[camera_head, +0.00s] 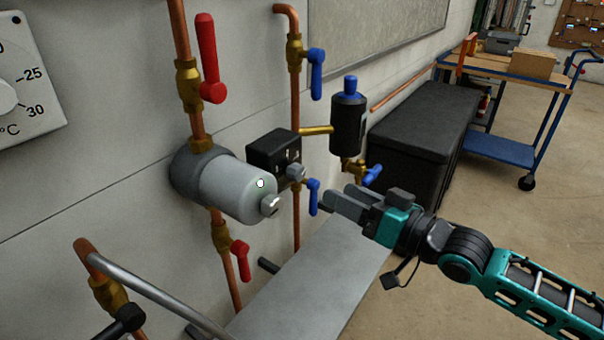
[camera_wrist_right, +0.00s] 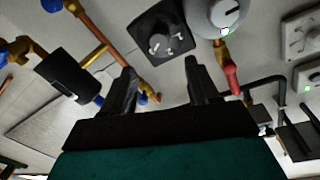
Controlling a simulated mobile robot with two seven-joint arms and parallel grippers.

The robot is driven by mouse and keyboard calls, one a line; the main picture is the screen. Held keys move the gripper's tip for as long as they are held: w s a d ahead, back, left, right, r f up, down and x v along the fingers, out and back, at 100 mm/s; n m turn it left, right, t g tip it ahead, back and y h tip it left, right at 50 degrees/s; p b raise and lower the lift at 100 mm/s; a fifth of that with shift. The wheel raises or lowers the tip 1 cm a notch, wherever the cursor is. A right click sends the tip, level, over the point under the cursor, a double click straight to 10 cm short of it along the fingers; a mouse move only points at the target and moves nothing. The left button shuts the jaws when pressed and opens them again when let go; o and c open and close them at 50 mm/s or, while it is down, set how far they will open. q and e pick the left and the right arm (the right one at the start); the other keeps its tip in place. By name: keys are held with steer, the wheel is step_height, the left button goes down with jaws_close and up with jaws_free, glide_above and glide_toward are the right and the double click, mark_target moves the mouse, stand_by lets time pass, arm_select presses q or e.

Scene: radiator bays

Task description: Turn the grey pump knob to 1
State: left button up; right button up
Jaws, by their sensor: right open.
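The grey pump (camera_head: 232,188) sticks out from the wall between copper pipes, with a silver knob (camera_head: 270,205) on its front end. Just right of it is a black box (camera_head: 272,148) with a grey knob (camera_head: 296,171) on its front. In the right wrist view the box's grey knob (camera_wrist_right: 160,45) shows ahead, between the finger directions, and the pump face knob (camera_wrist_right: 228,14) is further right. My left gripper is out of view.
Red valve levers (camera_head: 207,58) and blue levers (camera_head: 316,72) sit on nearby pipes. A black cylinder (camera_head: 348,122) with a blue cap is right of the box. A grey bench (camera_head: 318,285) lies below. A black chest (camera_head: 418,130) and a blue trolley (camera_head: 508,147) stand behind.

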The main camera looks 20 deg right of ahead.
mark_target(301, 174)
steer(key=x, duration=1)
steer(key=shift+w+a, duration=0.1)
steer(key=shift+w, duration=0.05)
steer(key=c, duration=1)
